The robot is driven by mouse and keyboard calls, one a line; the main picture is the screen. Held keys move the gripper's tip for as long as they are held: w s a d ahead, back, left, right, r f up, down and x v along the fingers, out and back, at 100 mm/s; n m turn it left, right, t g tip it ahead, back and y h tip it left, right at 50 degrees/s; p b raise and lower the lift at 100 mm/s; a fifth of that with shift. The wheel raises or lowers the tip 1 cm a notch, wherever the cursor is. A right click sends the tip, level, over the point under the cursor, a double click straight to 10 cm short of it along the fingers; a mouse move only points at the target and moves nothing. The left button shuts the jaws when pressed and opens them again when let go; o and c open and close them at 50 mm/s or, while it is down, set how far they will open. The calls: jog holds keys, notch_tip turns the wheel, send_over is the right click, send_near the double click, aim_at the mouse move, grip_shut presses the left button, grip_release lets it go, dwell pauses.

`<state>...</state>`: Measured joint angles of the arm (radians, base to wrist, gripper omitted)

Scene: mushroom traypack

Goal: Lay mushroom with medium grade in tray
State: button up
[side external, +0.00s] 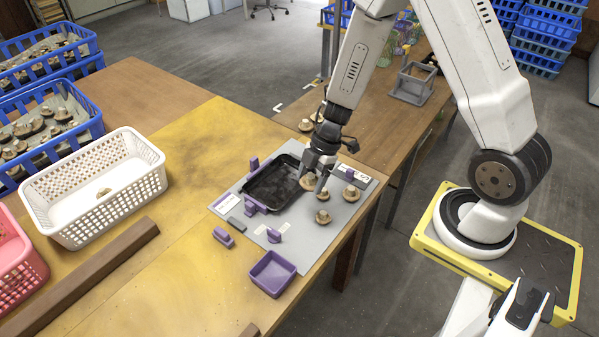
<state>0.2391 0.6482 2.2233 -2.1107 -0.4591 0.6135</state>
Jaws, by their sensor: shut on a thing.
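My gripper (313,178) is over the grey board, at the right edge of the black tray (250,199). It is shut on a tan mushroom (308,183), partly hidden by the fingers. Whether this mushroom is lifted or touches the board is unclear. The black tray looks empty, with its right end partly behind my gripper.
Purple blocks stand around the tray on the grey board (300,245). A purple bin (272,274) is at the front edge. A white basket (152,184) and blue crates (88,122) with mushrooms stand left. More mushrooms (305,125) lie behind my gripper.

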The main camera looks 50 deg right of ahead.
jog(key=w+f, duration=0.4)
jog(key=w, duration=0.4)
send_over(270, 197)
jog(key=s+d, duration=0.1)
jog(key=shift+f, duration=2.45)
jog(key=shift+w+f, duration=0.1)
jog(key=shift+f, duration=0.05)
jog(key=shift+w+f, duration=0.15)
jog(key=shift+f, duration=1.55)
jog(key=shift+f, duration=0.1)
jog(key=o, duration=0.7)
